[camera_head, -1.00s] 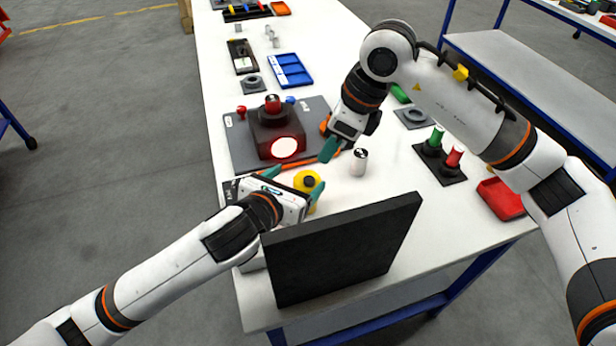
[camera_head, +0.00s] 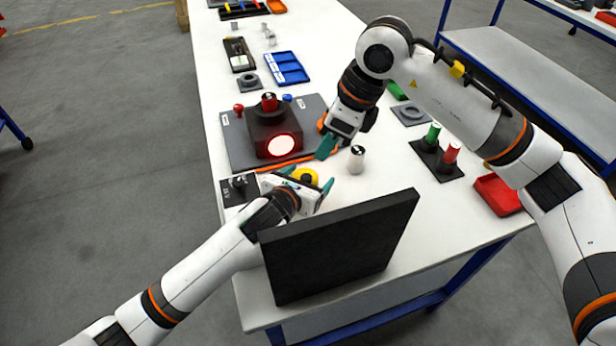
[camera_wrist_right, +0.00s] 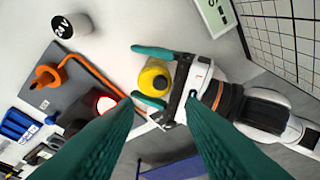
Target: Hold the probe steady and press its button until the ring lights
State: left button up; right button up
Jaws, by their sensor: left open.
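A round yellow piece with a dark centre (camera_wrist_right: 154,78), perhaps the probe, sits between the fingers of my left gripper (camera_wrist_right: 148,76); it also shows in the head view (camera_head: 309,175). My left gripper (camera_head: 306,178) is open, one finger on each side of it; I cannot tell whether they touch it. My right gripper (camera_head: 328,146) hangs above the table beyond it. In the right wrist view its fingers (camera_wrist_right: 158,108) are apart with nothing held between them. A dark box (camera_head: 270,128) has a round face glowing red (camera_head: 282,146). No separate ring can be made out.
A white cylinder (camera_head: 357,159) stands to the right of the yellow piece. A black panel (camera_head: 340,245) stands in front. A grey plate (camera_head: 235,150) lies under the box, with an orange strip at its near edge. Green and red cylinders (camera_head: 433,136) stand near a red tray (camera_head: 497,195).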

pick_arm(q)
jog(key=c, duration=1.1)
pick_arm(e)
jog(key=c, duration=0.6)
jog(key=shift+w+d+m, duration=0.1)
jog(key=shift+m, duration=0.6)
grip_shut()
jog(key=w+d+r+m+g+y, duration=0.1)
jog(key=w+d+m+g+y, duration=0.1)
jog(key=m, duration=1.1)
jog(key=w+d+r+m+g+y, duration=0.1)
jog(key=d+r+m+g+y, duration=0.1)
jog(key=m, duration=1.2)
jog(key=shift+w+d+y, duration=0.2)
jog(key=shift+w+y, duration=0.2)
